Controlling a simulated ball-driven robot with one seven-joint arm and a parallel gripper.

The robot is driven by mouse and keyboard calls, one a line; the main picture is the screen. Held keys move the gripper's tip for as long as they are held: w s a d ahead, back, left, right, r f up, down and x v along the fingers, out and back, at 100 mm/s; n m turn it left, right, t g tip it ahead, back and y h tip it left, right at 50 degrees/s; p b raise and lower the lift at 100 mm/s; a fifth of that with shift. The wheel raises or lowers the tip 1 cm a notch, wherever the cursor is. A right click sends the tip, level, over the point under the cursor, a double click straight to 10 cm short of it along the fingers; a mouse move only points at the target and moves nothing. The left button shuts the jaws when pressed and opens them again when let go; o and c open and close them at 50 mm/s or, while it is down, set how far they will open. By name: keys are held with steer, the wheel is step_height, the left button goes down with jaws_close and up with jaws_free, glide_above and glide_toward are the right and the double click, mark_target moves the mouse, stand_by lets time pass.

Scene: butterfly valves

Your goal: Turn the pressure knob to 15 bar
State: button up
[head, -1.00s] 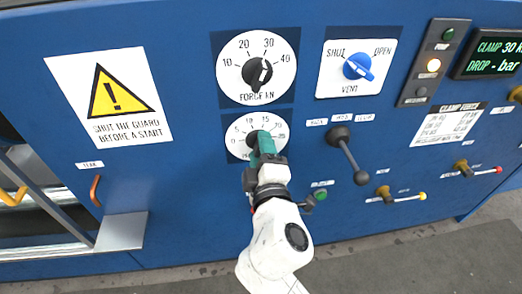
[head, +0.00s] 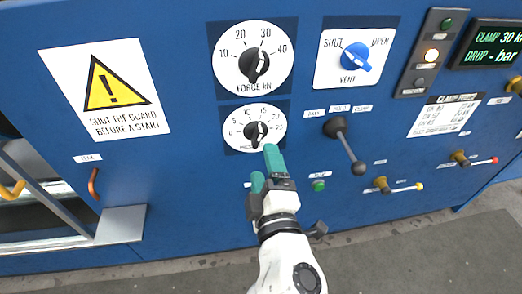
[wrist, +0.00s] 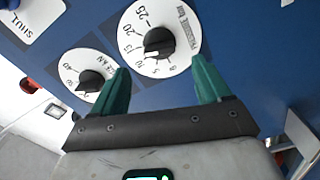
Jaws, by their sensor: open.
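The pressure dial (head: 238,143) is a white disc with a 0–25 scale and a black knob (head: 256,132), below the force dial on the blue panel. It also shows upside down in the wrist view (wrist: 183,30), where its knob (wrist: 158,41) carries a white mark that seems to point between 5 and 10; the exact reading is unclear. My gripper (head: 265,170) has two teal fingers. They are spread and empty, just below the dial in the head view and apart from the knob. In the wrist view the knob lies beyond the gap between the fingers (wrist: 162,90).
The force dial (head: 231,68) is directly above. The blue vent knob (head: 356,57) is to the upper right. A black lever (head: 346,145) sticks out to the right of the dial, and a green button (head: 319,185) is below it. Bare blue panel lies left of the dial.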

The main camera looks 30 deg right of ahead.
steer(key=v, duration=0.3)
steer(key=shift+s, duration=0.2)
stand_by(0.3)
steer(key=s+d+f+m+g+h, duration=0.1)
steer(key=s+d+f+m+g, duration=0.1)
steer(key=d+f+m+g, duration=0.3)
steer(key=s+d+f+m+g, duration=0.2)
steer(key=s+d+f+g, duration=0.1)
steer(key=d+f, duration=0.4)
steer(key=s+f+m+g+y, duration=0.4)
steer(key=s+f+g+y, duration=0.3)
steer(key=s+f, duration=0.65)
step_height(320, 180, up, 22)
steer(key=s+a+g+p, duration=0.1)
steer(key=p, duration=2)
steer(key=shift+h+p, duration=0.3)
steer(key=shift+p, duration=0.05)
